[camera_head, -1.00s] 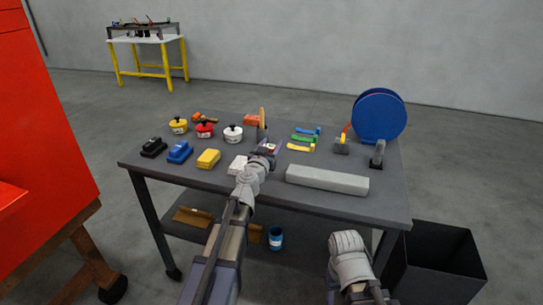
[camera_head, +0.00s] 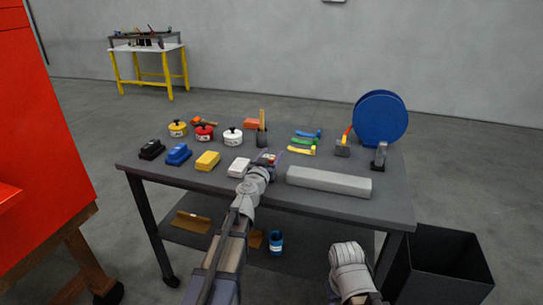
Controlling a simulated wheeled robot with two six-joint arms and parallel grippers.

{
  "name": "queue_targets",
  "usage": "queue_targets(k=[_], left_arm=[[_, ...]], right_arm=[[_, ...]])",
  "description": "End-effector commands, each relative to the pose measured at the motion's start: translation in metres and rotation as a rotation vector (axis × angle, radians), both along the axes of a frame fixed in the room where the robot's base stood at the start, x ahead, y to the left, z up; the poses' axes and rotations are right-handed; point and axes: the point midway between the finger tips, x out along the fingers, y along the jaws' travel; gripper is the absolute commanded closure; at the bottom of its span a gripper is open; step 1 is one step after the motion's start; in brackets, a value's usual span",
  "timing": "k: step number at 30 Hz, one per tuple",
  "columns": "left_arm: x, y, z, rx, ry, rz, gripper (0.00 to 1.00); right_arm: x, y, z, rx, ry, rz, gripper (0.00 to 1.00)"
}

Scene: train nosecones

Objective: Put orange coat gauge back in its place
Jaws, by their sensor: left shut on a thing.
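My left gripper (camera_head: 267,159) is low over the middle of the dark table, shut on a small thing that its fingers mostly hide. Small red and purple patches show at the fingers. I cannot tell whether the held thing is the orange coat gauge. An orange block (camera_head: 250,123) lies at the back of the table, beside a dark cup (camera_head: 262,139) with orange-yellow sticks (camera_head: 262,118) standing in it. Only the grey wrist of my right arm shows at the bottom; its fingers are out of sight.
A black bin (camera_head: 447,265) stands at the right. A red cabinet (camera_head: 40,130) is at the left.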

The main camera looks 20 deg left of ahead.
Motion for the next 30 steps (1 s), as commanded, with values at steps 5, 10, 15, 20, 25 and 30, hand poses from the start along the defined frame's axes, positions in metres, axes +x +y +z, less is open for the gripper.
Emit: queue_targets(k=[5,10,15,20,25,30], left_arm=[[0.0,-0.001,-0.002,0.001,0.0,-0.002,0.29],[0.001,-0.001,-0.002,0.001,0.0,-0.002,0.13],[0.001,-0.001,-0.002,0.001,0.0,-0.002,0.13],[0.001,-0.001,0.0,0.001,0.0,-0.003,0.13],[0.001,-0.001,0.011,0.001,0.0,-0.002,0.13],[-0.026,0.0,0.011,0.001,0.0,-0.001,0.13]], right_arm=[[0.0,0.0,-0.002,0.0,0.0,0.0,0.5],[0.0,0.0,-0.002,0.0,0.0,0.0,0.5],[0.0,0.0,-0.002,0.0,0.0,0.0,0.5],[0.0,0.0,0.0,0.0,0.0,0.0,0.5],[0.0,0.0,0.011,0.0,0.0,0.0,0.5],[0.0,0.0,0.011,0.0,0.0,0.0,0.5]])
